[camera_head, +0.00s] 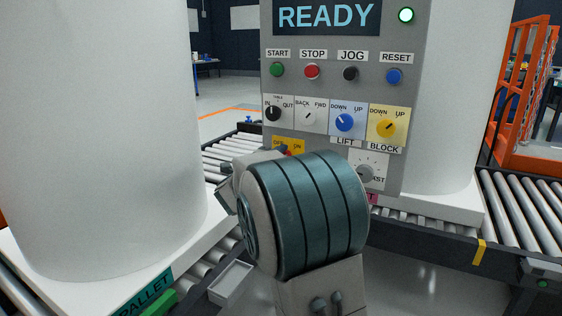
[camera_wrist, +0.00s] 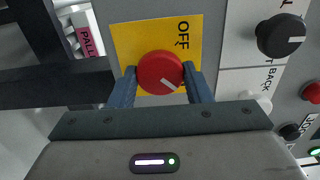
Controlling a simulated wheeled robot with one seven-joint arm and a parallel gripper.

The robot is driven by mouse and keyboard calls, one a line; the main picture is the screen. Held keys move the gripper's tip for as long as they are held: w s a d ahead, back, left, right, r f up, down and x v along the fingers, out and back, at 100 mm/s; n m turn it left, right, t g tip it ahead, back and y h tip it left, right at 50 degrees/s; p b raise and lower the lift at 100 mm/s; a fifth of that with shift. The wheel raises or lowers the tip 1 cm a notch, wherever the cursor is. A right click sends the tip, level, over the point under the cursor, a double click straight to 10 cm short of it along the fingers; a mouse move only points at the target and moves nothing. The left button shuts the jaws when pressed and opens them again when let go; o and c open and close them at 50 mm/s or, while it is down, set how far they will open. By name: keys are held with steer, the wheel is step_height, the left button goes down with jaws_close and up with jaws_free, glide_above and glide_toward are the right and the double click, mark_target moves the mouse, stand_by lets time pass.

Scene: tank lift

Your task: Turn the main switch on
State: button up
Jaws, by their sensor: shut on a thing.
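The main switch is a red round knob (camera_wrist: 158,73) on a yellow plate (camera_wrist: 130,42) in the wrist view. My gripper (camera_wrist: 160,78) is shut on the knob, one finger on each side. The knob's white mark points to the lower right, away from the printed OFF at the upper right. The right finger hides the plate where ON is printed. In the head view the yellow plate (camera_head: 296,147) shows OFF at left and ON at right, with my arm covering most of it and the knob.
The grey panel (camera_head: 415,90) has a READY display (camera_head: 326,16) and a lit green lamp (camera_head: 406,15). Buttons and a black knob (camera_wrist: 281,36) sit close to my gripper. White tanks (camera_head: 95,110) stand on both sides, with roller conveyors (camera_head: 515,205) below.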

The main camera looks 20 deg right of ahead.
steer(key=o, duration=1)
steer(key=shift+w+a, duration=0.1)
steer(key=shift+a, duration=0.05)
steer(key=p+v, duration=0.2)
steer(key=v, duration=1.1)
steer(key=shift+s+a+p, duration=0.25)
steer(key=shift+s+p, duration=0.05)
steer(key=shift+p, duration=0.1)
